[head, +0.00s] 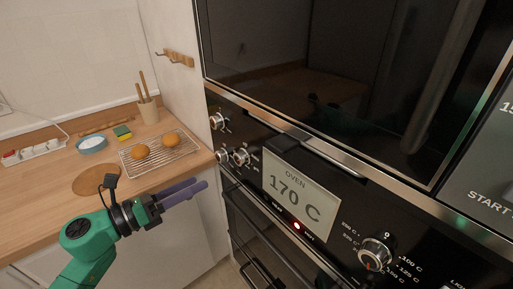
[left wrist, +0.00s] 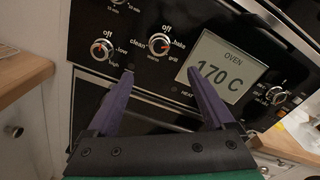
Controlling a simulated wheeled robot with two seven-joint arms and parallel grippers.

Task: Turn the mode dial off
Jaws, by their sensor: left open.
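The mode dial (left wrist: 159,43) is a round silver knob on the black oven panel, labelled off at the top, with bake, grill and clean around it. Its red mark seems turned toward the bake side, but it is small. It also shows in the head view (head: 241,157), left of the display (head: 300,190) reading OVEN 170 C. My left gripper (head: 203,185) has purple fingers, open and empty, left of and below the dial in the head view. In the left wrist view its fingertips (left wrist: 158,70) spread below the dial, apart from it. My right gripper is not in view.
A low/high dial (left wrist: 102,48) sits left of the mode dial, and another knob (head: 217,120) above. A temperature dial (head: 376,252) is right of the display. The oven door handle (head: 262,275) is below. A counter (head: 60,185) with a rack (head: 160,155) of buns lies left.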

